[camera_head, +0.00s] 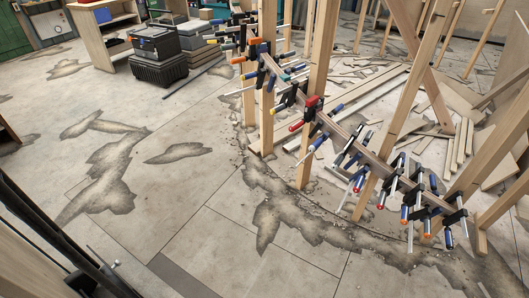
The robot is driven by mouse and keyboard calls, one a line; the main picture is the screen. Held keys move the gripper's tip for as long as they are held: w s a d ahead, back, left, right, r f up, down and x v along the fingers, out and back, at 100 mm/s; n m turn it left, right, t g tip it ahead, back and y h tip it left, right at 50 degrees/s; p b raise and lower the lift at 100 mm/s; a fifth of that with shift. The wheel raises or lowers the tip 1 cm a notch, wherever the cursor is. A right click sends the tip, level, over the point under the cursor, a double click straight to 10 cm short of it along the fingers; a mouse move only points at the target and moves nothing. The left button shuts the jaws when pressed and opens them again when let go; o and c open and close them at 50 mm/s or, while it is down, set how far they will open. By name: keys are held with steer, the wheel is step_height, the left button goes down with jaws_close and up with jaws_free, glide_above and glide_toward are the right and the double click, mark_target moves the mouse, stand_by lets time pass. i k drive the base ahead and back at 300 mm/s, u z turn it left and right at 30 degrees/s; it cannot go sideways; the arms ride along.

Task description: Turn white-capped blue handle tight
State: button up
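A row of bar clamps grips a long curved wooden stringer (345,134) held up by upright posts. Several clamps have blue handles. One blue handle (449,238) hangs at the right end of the row and seems to have a pale end. Another blue handle (318,142) slants down near the middle, below a red clamp (311,106). Blue handles with red ends (358,185) and orange ends (404,214) hang between them. The cap colours are small, so I cannot tell surely which handle is the white-capped one. My gripper is not in view.
Wooden posts (318,55) and a slanted brace (412,40) stand around the stringer. Loose boards and offcuts (460,145) lie behind it. A black toolbox (158,55) stands at the upper left. The stained concrete floor (190,190) in front and left is mostly clear.

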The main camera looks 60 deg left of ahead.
mark_target(315, 144)
steer(key=u, duration=1.8)
